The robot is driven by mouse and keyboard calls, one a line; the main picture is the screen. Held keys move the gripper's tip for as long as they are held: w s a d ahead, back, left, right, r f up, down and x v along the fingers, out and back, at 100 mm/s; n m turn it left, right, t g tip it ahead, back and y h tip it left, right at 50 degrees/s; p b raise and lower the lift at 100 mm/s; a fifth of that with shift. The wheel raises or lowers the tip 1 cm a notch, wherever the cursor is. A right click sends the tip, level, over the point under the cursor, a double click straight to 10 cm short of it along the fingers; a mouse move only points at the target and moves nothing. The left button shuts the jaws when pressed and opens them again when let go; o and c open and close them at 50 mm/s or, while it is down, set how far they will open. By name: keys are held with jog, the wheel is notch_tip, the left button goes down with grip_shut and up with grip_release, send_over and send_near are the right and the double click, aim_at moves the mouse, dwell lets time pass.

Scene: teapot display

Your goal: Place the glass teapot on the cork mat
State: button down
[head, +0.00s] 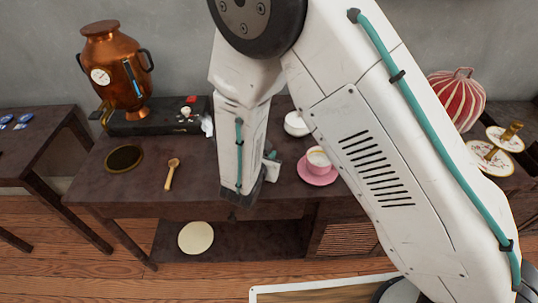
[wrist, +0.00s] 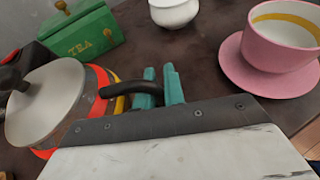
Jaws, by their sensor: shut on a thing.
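In the head view, my arm hides the teapot; the dark end of my gripper (head: 246,196) is near the table's front edge. A cream round disc (head: 196,237) lies on the low shelf. A dark round disc with a gold rim (head: 124,158) lies on the table. I cannot tell which is the cork mat.
A pink saucer (head: 318,179) with a cup and a white bowl (head: 296,124) stand right of my gripper. A green tea box (wrist: 82,36) is close behind the teapot. A wooden spoon (head: 171,174) and a copper urn (head: 113,75) are at the left. Red-yellow stripes show by the teapot.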

jog(key=shift+f, duration=0.25)
jog(key=c, duration=1.5)
grip_release()
jog(key=shift+r, duration=0.1)
jog(key=shift+s+a+r, duration=0.15)
jog(key=shift+s, duration=0.2)
jog(key=v, duration=1.1)
jog(key=shift+s, duration=0.15)
jog(key=shift+r, duration=0.1)
